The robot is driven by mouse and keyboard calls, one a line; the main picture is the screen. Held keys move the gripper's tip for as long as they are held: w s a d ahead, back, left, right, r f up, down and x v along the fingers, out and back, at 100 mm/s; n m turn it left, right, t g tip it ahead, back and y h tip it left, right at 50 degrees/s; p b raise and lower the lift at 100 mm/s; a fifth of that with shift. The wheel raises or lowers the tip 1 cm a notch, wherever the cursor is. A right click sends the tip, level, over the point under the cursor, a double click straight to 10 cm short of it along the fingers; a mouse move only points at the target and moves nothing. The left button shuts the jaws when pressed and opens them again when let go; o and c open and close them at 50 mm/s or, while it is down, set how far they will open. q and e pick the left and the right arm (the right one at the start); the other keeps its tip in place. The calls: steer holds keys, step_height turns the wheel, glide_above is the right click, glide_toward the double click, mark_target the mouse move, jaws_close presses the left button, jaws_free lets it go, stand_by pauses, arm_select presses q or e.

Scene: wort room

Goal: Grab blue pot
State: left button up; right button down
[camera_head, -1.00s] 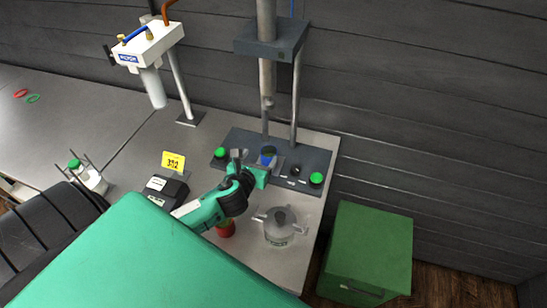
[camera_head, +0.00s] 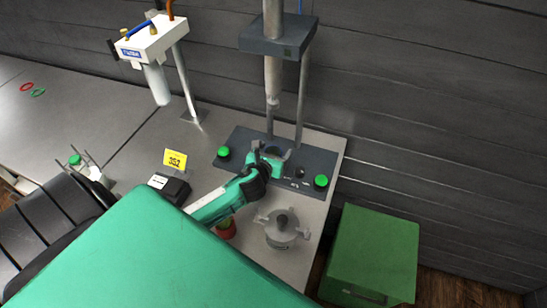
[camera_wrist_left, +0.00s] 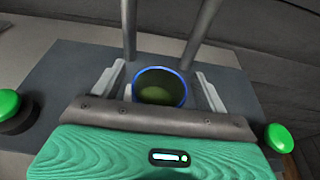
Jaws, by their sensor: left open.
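The blue pot (camera_wrist_left: 160,88) shows in the left wrist view as an open round vessel with a blue rim and a dull greenish inside. It stands on the dark base plate (camera_wrist_left: 60,75) of the press stand. My left gripper (camera_wrist_left: 160,80) is open, with one pale finger on each side of the pot. I cannot tell whether the fingers touch it. In the head view my left gripper (camera_head: 273,153) is over the base plate, and the pot is largely hidden there. My right gripper is not in view.
Green buttons (camera_head: 224,152) (camera_head: 321,181) flank the spot on the base plate, and metal posts rise behind it. A green cabinet (camera_head: 372,255) is at right.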

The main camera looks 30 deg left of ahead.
arm_select(q)
steer(key=shift+w+a+f, duration=0.1)
steer(key=shift+w+f, duration=0.05)
steer(key=shift+w, duration=0.35)
steer(key=c, duration=1.2)
steer(key=shift+c, duration=0.3)
